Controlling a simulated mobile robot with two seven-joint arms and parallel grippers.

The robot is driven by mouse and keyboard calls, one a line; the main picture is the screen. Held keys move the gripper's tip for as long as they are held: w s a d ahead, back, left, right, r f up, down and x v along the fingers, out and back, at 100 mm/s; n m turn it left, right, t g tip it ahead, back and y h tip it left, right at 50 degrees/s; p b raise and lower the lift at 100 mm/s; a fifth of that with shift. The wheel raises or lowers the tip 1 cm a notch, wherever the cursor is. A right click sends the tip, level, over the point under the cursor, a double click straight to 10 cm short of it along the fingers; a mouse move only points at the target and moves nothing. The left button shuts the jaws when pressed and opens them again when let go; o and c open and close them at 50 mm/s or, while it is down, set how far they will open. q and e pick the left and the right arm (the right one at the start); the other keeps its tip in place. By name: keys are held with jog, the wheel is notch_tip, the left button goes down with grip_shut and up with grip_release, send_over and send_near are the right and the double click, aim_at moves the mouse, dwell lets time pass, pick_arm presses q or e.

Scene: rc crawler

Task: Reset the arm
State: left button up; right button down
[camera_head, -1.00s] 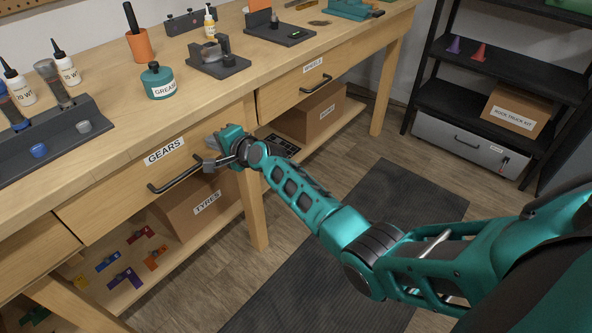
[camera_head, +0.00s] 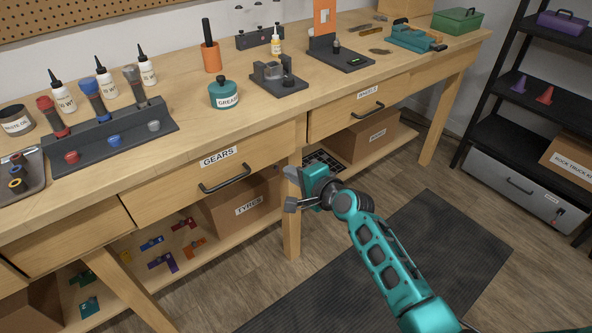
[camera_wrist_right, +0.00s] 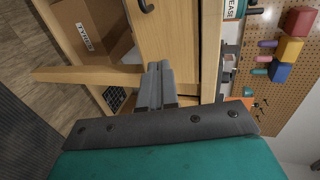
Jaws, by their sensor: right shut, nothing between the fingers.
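My right arm, teal with dark joints, reaches in from the bottom right of the head view. Its gripper (camera_head: 292,188) hangs in front of the bench, right of the GEARS drawer (camera_head: 160,184) and its dark handle (camera_head: 225,178), apart from the handle. In the right wrist view the two grey fingers (camera_wrist_right: 158,84) lie together with nothing between them, in front of the bench's wooden front. My left gripper is not in view.
The workbench (camera_head: 190,125) carries bottles, a GREASE pot (camera_head: 224,94) and dark fixtures. A TYRES box (camera_head: 243,205) and coloured pieces sit on its lower shelf. A dark mat (camera_head: 400,260) covers the floor. A black shelf unit (camera_head: 505,140) stands at right.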

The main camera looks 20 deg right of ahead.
jog(key=s+f+n+g+h, duration=0.1)
jog(key=s+f+n, duration=0.2)
jog(key=s, duration=0.6)
jog(key=s+f+n+g+h, duration=0.1)
jog(key=s+f+n, duration=0.2)
jog(key=s+n, duration=0.5)
jog(key=s+d+f+n+h, duration=0.1)
jog(key=s+f+n, duration=0.2)
jog(key=s, duration=0.6)
jog(key=n, duration=0.2)
jog(key=shift+s+f+n+g, duration=0.3)
jog(key=shift+s+f+g, duration=0.1)
jog(key=shift+d, duration=0.15)
